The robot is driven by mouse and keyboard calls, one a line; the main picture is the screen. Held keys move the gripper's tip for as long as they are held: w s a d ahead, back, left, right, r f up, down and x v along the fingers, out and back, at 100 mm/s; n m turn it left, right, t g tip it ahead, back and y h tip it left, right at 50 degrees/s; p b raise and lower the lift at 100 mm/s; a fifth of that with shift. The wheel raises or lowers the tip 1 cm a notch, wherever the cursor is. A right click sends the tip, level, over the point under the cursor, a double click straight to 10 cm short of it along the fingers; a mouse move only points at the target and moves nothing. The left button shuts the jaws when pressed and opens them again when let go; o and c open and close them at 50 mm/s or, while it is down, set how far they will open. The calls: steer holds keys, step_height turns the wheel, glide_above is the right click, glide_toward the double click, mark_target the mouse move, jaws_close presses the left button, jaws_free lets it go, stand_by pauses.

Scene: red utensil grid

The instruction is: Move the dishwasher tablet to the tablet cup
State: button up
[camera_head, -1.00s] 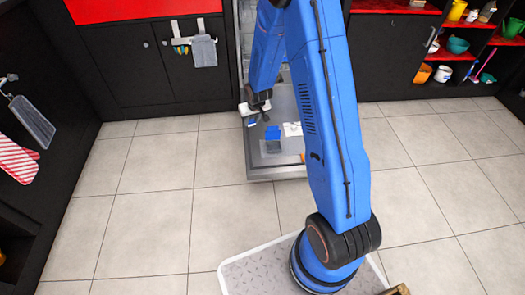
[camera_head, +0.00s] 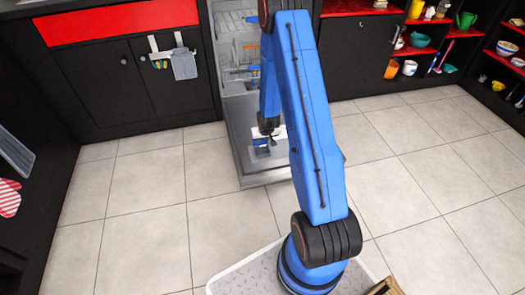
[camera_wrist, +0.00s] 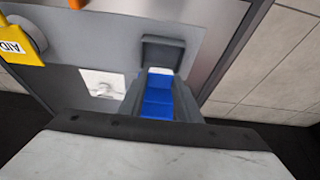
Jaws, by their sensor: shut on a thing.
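The dishwasher tablet (camera_wrist: 158,97), blue with a white end, shows between the dark grey fingers of my gripper (camera_wrist: 159,100) in the wrist view. My gripper is shut on it. A dark grey square piece stands just beyond the tablet; I cannot tell whether it is part of the fingers. A pale square fitting (camera_wrist: 103,83), which looks like the tablet cup, is on the open dishwasher door to the left of the gripper. In the head view my gripper (camera_head: 268,132) is low over the door, and my arm hides part of it.
The open dishwasher door (camera_head: 252,178) lies flat, with racks (camera_head: 245,50) behind it. A yellow bottle (camera_wrist: 22,45) marked "AID" is at the wrist view's upper left. Shelves with cups stand at the right. The tiled floor around is clear.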

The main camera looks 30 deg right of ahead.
mark_target(262, 152)
steer(key=shift+f, duration=2.95)
steer(key=shift+f, duration=0.15)
steer(key=o, duration=0.7)
steer(key=shift+o, duration=0.2)
